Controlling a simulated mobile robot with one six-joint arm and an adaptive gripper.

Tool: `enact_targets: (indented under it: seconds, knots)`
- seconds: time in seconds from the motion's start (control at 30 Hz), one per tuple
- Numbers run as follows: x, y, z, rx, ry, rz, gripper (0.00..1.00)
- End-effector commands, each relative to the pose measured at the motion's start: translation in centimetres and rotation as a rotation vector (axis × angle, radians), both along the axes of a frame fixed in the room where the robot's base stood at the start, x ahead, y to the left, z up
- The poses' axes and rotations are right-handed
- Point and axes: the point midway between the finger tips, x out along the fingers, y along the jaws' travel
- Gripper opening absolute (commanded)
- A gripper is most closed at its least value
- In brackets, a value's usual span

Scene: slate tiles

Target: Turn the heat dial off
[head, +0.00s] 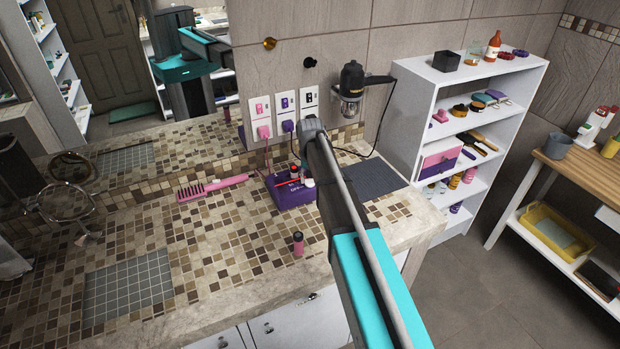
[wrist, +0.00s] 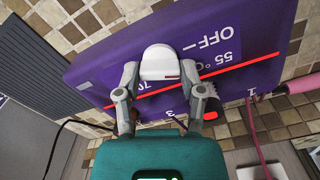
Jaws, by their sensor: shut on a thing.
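A purple box (head: 292,195) stands on the tiled counter, with a red bar and small pale parts on top. In the wrist view its purple face (wrist: 110,60) fills the upper middle, with white marks reading OFF, 55° and 70. A white knob (wrist: 160,58) sits on this face, and a long red bar (wrist: 235,70) runs across it on both sides of the knob. The bar's right end lies near the 55° mark, apart from OFF. My gripper (wrist: 162,74) is shut on the white knob, one finger on each side. In the head view my arm hides the gripper.
A pink brush-like tool (head: 212,187) lies left of the box. A small pink bottle (head: 298,243) stands on the counter's front part. A dark mat (head: 373,179) lies right of the box. Pink and purple plugs with cords hang from the wall sockets (head: 284,103) behind.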

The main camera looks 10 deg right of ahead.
Motion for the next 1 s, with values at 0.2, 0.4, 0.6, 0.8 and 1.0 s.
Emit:
enact_targets:
  seconds: [0.2,0.4,0.6,0.8,1.0]
  knots:
    - [-0.13,-0.06,-0.03,-0.002,0.002,0.187,0.04]
    - [-0.14,-0.06,-0.03,-0.002,0.002,0.316,0.04]
    - [-0.15,-0.07,-0.04,-0.002,0.003,0.386,0.04]
    - [-0.16,-0.07,-0.04,-0.002,0.003,0.407,0.04]
    - [-0.17,-0.07,-0.04,-0.001,0.003,0.408,0.04]
